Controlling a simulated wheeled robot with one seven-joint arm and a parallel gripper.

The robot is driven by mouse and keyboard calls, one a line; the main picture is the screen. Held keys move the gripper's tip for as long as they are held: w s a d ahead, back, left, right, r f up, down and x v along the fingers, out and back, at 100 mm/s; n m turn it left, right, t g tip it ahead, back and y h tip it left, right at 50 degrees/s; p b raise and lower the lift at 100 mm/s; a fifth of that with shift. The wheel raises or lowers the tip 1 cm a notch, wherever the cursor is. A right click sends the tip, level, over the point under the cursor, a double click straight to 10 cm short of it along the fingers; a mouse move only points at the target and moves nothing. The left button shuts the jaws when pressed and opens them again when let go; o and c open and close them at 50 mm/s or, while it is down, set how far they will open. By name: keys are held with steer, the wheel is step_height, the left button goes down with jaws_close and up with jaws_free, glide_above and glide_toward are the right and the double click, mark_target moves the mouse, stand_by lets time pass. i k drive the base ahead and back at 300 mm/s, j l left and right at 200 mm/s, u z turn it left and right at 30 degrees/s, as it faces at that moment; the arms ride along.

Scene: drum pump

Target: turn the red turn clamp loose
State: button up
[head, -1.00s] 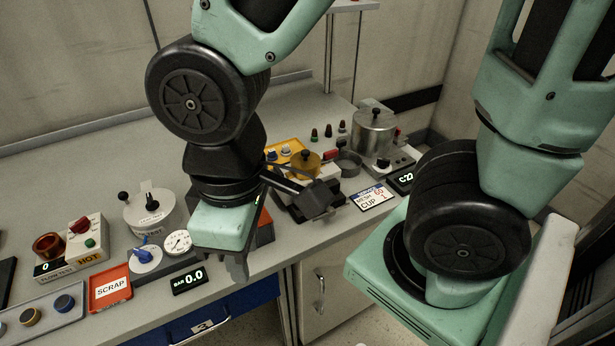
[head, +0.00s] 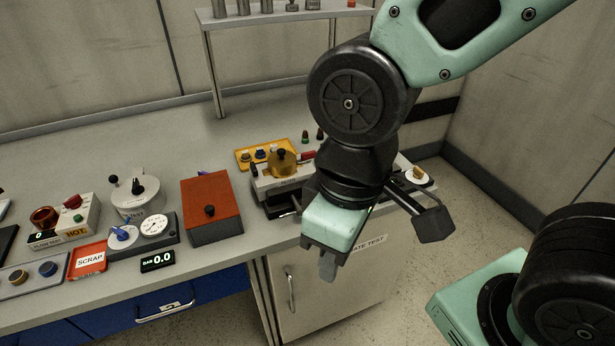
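A small red part (head: 308,155), which looks like the red turn clamp, shows beside the gold-coloured drum (head: 283,165) on a light grey base. My arm hides the right side of it, so I cannot tell how the clamp is turned. My gripper (head: 327,262) points down in front of the bench edge, nearer to me than the drum and below it in the picture. It is apart from the red part. I see the fingers from a poor angle and cannot tell whether they are open; nothing shows held in them.
A red-brown box (head: 212,207) with a black knob stands left of the drum. A yellow tray (head: 243,163) of small knobs lies behind. A pressure gauge (head: 154,225) and a white round pot (head: 134,191) stand further left. A shelf (head: 280,16) rises at the back. The bench's back left is clear.

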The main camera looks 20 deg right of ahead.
mark_target(306, 156)
steer(key=i+j+z, duration=0.2)
steer(key=i, duration=0.2)
steer(key=i+j+z, duration=0.15)
steer(key=i, duration=0.3)
